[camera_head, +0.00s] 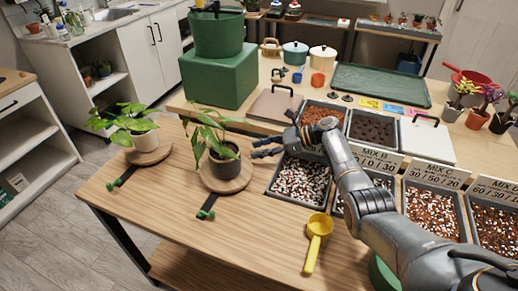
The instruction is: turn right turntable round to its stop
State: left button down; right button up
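The right turntable (238,186) is a round wooden disc near the middle of the wooden table. A dark pot (225,163) with a leafy green plant (208,133) stands on it. A dark strip with a green knob (206,214) lies at its front edge. My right gripper (256,147) is to the right of the plant, its fingers pointing left towards the pot. The fingers look spread with nothing between them, and a small gap seems to separate them from the pot. My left gripper is not in view.
The left turntable (150,157) bears another leafy plant (136,122), with its own green-knobbed strip (118,182). A tray of speckled mix (302,180) lies under my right arm. A yellow scoop (318,232) lies in front. The table's front left is clear.

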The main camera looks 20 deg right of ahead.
jog(key=v, duration=1.1)
jog(key=shift+d, duration=0.25)
jog(key=shift+s, duration=0.1)
